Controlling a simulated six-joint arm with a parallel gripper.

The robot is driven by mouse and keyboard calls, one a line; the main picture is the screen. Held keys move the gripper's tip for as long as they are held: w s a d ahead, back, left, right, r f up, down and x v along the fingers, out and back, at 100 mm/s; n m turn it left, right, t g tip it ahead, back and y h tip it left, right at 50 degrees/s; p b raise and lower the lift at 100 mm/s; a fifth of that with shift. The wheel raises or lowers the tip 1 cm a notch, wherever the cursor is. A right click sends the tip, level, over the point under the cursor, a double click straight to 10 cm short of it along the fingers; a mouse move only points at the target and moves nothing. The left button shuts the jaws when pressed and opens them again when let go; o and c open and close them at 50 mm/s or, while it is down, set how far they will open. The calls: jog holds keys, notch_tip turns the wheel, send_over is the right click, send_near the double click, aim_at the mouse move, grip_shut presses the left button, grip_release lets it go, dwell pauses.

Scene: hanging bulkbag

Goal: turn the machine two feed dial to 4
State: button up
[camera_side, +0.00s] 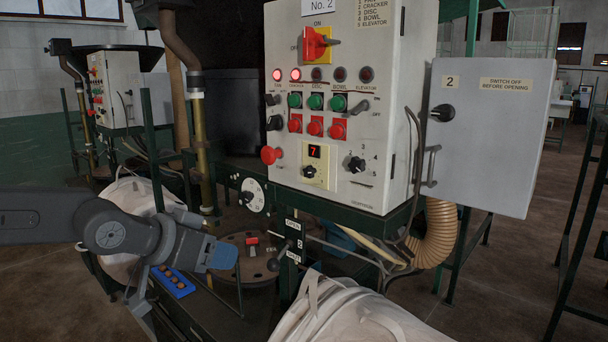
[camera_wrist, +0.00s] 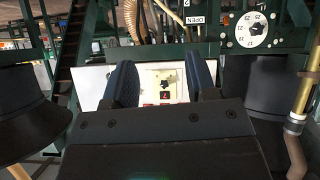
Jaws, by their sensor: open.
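The "No. 2" control panel (camera_side: 335,100) carries a small black knob (camera_side: 310,171) on a cream plate, under a red display (camera_side: 314,151) reading 7. To its right is another black knob (camera_side: 357,164) with numbers around it. I cannot read which one is labelled feed. A white round dial (camera_side: 249,195) with a black centre knob is mounted lower left, outside the panel. My gripper (camera_side: 222,254) is open and empty, below and left of the panel, touching none of these. In the wrist view, the display knob (camera_wrist: 167,82) appears upside down between my fingers (camera_wrist: 163,70).
Red emergency-style button (camera_side: 268,155), lamps and switches crowd the panel. Its open grey door (camera_side: 490,130) stands out to the right. Brass pipe (camera_side: 202,150), a pale bulk bag (camera_side: 345,315) and a blue tray (camera_side: 172,281) are near the arm.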

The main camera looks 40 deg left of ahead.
aim_at(307, 173)
jog(key=w+r+n+t, duration=0.2)
jog(key=w+r+t, duration=0.5)
jog(key=w+r, duration=0.1)
jog(key=w, duration=1.3)
jog(key=shift+w+f, duration=0.2)
jog(key=shift+c, duration=0.4)
jog(key=c, duration=0.8)
jog(key=shift+c, duration=0.2)
